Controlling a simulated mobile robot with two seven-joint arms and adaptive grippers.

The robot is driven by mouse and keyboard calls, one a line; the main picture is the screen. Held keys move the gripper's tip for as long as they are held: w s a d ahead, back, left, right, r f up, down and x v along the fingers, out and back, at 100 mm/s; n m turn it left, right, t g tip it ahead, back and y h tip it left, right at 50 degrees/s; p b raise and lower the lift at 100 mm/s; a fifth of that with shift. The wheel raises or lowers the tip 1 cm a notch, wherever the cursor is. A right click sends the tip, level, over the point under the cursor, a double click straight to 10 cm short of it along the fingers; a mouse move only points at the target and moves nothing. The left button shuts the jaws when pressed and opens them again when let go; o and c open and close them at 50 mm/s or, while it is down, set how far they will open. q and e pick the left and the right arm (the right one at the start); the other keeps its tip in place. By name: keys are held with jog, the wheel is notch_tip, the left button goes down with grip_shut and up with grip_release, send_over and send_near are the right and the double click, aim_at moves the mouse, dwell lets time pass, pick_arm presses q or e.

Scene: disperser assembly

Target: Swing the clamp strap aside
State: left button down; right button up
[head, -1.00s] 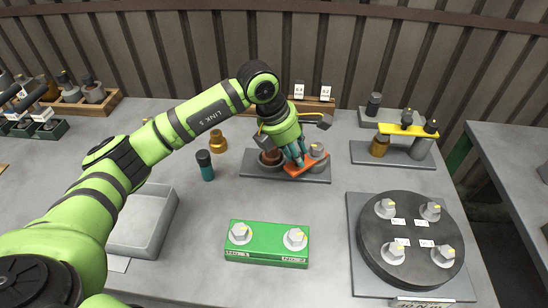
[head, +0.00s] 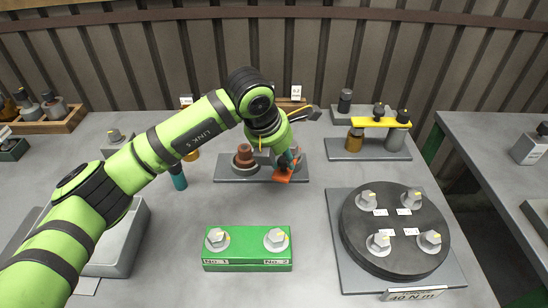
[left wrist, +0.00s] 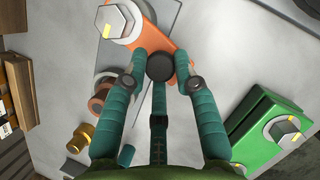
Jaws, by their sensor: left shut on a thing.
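The orange clamp strap (head: 284,177) hangs out over the front edge of the grey fixture plate (head: 225,177). In the left wrist view the strap (left wrist: 183,68) runs from under a hex bolt (left wrist: 118,20) to a round black knob (left wrist: 160,67). My left gripper (head: 287,161) has its teal fingers closed around that knob; they also show in the left wrist view (left wrist: 160,76). The brown part (head: 245,154) in its ring-shaped seat stands left of the strap, uncovered. The fingers partly hide the bolt in the head view. My right gripper is not in view.
A green block (head: 247,262) with two hex bolts stands in front. A black turntable (head: 394,260) with several bolts is at right. A yellow-bridged fixture (head: 380,122) stands behind it, and a grey tray (head: 122,262) lies at left.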

pick_arm(q)
jog(key=shift+w+r, duration=0.2)
jog(key=shift+r, duration=0.15)
jog(key=c, duration=1.1)
grip_release()
jog(key=shift+o, duration=0.6)
jog(key=shift+d, duration=0.1)
jog(key=shift+f, duration=0.2)
jog(key=v, duration=1.2)
